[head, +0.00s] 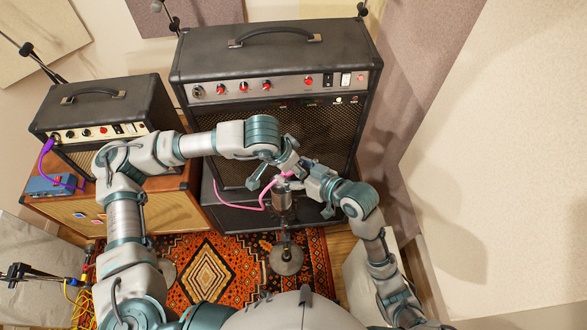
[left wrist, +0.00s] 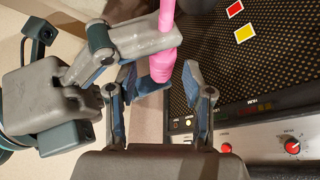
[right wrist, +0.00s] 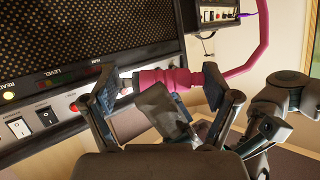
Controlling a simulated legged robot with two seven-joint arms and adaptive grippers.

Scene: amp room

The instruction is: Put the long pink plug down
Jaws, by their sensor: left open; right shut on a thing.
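The long pink plug (right wrist: 165,78) lies between the fingers of my right gripper (right wrist: 160,90) in the right wrist view, and that gripper is shut on it. Its pink cable (head: 241,206) loops down in front of the large amp (head: 275,100). The plug also shows in the left wrist view (left wrist: 162,62), between or just beyond the spread fingers of my left gripper (left wrist: 158,92). The left gripper is open and close against the right one. In the head view the left gripper (head: 279,170) and right gripper (head: 304,181) meet before the amp, and partly hide the plug.
A metal stand with a round base (head: 286,259) rises just below the grippers. A smaller amp (head: 100,110) sits on a wooden cabinet (head: 160,212) at left, with a blue pedal (head: 52,185) and purple cable (head: 45,158). A patterned rug (head: 205,275) covers the floor.

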